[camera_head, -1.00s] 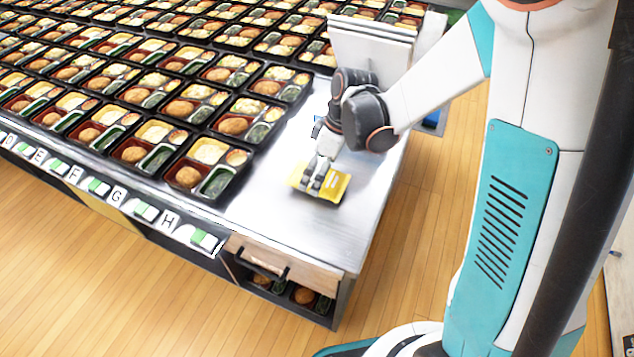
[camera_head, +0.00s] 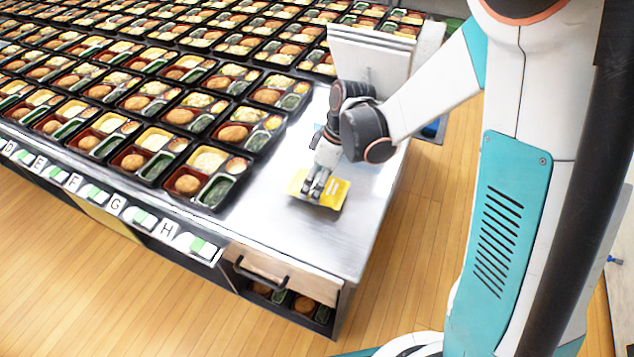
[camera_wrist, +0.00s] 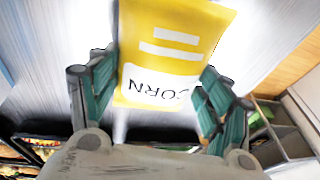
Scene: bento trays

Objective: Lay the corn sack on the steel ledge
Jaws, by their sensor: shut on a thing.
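The corn sack (camera_head: 334,191) is a flat yellow packet with a white label. In the wrist view the sack (camera_wrist: 172,50) lies between my fingers, with its word CORN upside down. My gripper (camera_head: 317,187) is shut on it, one finger at each side in the wrist view (camera_wrist: 155,95). In the head view the sack is over the bare right end of the steel ledge (camera_head: 290,228), close to its surface. I cannot tell whether the sack touches the steel.
Rows of filled bento trays (camera_head: 195,174) cover the ledge to the left. White upright panels (camera_head: 368,60) stand behind my gripper. A wooden drawer front with a dark handle (camera_head: 262,270) is below the front edge. Bare steel lies in front of the sack.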

